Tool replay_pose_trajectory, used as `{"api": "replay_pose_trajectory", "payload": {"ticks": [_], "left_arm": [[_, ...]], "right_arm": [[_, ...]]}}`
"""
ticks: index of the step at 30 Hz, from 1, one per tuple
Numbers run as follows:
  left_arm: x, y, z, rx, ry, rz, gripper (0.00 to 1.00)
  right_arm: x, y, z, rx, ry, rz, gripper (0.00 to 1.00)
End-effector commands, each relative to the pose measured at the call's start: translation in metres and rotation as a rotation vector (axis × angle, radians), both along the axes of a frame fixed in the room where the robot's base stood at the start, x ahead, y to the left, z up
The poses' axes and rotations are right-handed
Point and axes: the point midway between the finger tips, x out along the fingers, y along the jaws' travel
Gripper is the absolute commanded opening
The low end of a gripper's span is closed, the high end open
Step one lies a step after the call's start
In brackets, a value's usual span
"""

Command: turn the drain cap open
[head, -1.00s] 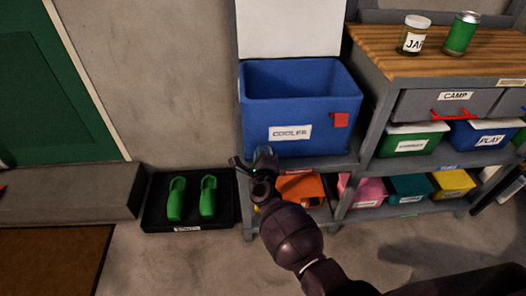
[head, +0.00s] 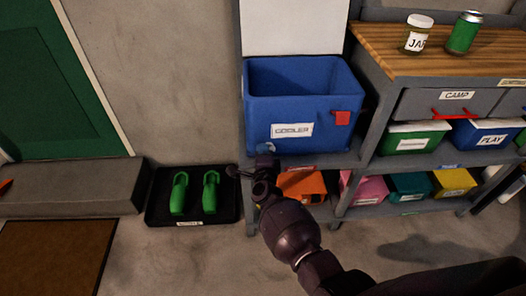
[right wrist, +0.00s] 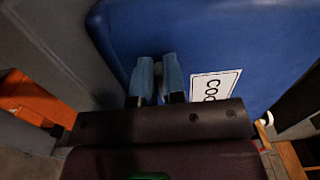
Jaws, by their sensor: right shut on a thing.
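The blue cooler (head: 275,100) stands on the grey shelf with its white lid (head: 293,25) raised. A red piece (head: 341,118) and a COOLER label (head: 292,130) are on its front. My right gripper (head: 264,160) is at the cooler's lower left front. In the right wrist view, the two bluish fingers of my right gripper (right wrist: 157,78) reach to the blue cooler wall (right wrist: 225,40), beside the label (right wrist: 214,86). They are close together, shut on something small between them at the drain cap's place. The cap itself is mostly hidden. My left gripper is not in view.
An orange bin (head: 302,186) sits on the shelf below the cooler. A wooden worktop (head: 440,50) with a jar (head: 417,36) and a green can (head: 463,34) is at the right. A black tray (head: 160,205) with green shoes lies on the floor at the left.

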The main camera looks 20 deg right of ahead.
Motion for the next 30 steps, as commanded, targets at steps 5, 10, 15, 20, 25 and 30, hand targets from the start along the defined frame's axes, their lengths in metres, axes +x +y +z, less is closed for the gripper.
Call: {"api": "replay_pose_trajectory", "payload": {"ticks": [5, 10, 15, 20, 25, 30], "left_arm": [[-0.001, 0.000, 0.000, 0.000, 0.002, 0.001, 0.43], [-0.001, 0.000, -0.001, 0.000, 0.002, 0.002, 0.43], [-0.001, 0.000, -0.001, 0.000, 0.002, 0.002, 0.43], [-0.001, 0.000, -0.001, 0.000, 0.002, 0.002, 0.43], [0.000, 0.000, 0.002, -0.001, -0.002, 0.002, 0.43], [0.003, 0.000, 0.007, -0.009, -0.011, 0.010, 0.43]], "right_arm": [[0.000, 0.000, 0.000, -0.004, 0.001, -0.001, 0.00], [0.000, 0.000, 0.000, -0.004, 0.001, -0.001, 0.17], [0.000, 0.000, 0.000, -0.003, 0.001, -0.001, 0.36], [0.000, 0.000, 0.000, -0.002, 0.001, 0.000, 0.36], [-0.004, 0.001, 0.001, -0.001, -0.001, 0.000, 0.36], [-0.022, 0.006, 0.003, -0.001, -0.002, -0.001, 0.36]]}}
